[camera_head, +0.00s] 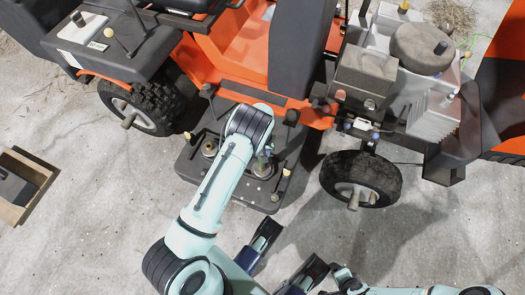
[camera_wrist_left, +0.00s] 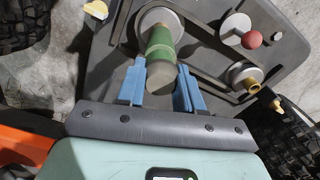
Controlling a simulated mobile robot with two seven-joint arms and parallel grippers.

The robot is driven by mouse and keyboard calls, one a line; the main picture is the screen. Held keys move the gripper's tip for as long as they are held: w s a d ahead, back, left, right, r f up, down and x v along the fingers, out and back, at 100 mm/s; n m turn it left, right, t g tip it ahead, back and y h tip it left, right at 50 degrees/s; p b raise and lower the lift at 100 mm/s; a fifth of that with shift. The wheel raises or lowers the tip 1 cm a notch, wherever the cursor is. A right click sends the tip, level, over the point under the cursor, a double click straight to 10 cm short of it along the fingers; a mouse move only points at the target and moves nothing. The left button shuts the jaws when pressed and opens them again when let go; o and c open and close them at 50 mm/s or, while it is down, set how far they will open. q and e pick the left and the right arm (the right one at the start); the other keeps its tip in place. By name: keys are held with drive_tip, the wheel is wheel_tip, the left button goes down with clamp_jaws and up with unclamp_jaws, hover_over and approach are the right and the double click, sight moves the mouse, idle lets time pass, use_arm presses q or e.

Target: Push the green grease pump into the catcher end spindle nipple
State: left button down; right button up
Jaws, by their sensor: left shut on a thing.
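The green grease pump (camera_wrist_left: 160,42) is between the blue fingers of my left gripper (camera_wrist_left: 160,90), which is shut on it. Its grey round end faces the wrist camera. Its far end lies over a light round spindle pulley (camera_wrist_left: 173,17) on the dark mower deck. The nipple is hidden behind the pump, so contact cannot be told.
Other pulleys (camera_wrist_left: 243,75), a red knob (camera_wrist_left: 252,40) and a cream knob (camera_wrist_left: 275,104) stand close on the deck. A wooden crate (camera_head: 32,187) lies at the left.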

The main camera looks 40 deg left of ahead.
use_arm(q)
drive_tip(key=shift+r, duration=0.55)
drive_tip(key=c, duration=1.4)
unclamp_jaws()
drive_tip(key=shift+c, duration=0.2)
clamp_jaws()
drive_tip(key=shift+r+p, duration=1.05)
drive_tip(key=shift+r, duration=0.6)
